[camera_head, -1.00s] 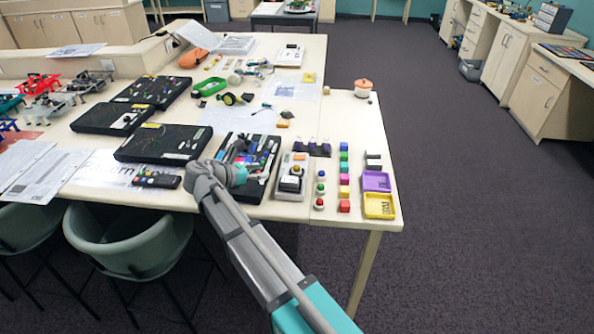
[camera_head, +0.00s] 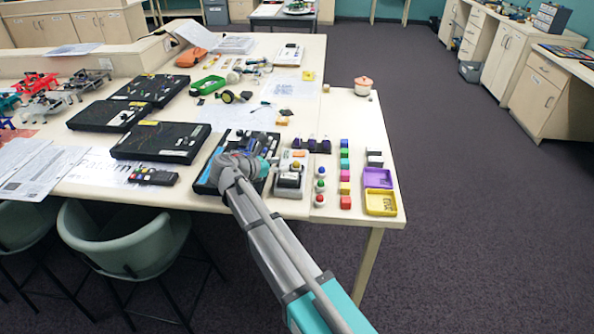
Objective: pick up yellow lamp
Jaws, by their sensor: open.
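A small yellow dome that looks like the yellow lamp (camera_head: 296,166) sits on a grey-and-black box (camera_head: 289,180) near the table's front edge. My gripper (camera_head: 268,149) is over the right part of a black tray with coloured pieces, just left of the box. It is small and partly hidden by my wrist, but it is open and no object shows in it. The gap between my gripper and the lamp is short; their heights are hard to compare.
Red and green domes (camera_head: 320,185) and a column of coloured cubes (camera_head: 344,173) stand to the right. Beyond them are a purple tray (camera_head: 378,178) and a yellow tray (camera_head: 381,203). Black cases (camera_head: 160,142) lie to the left.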

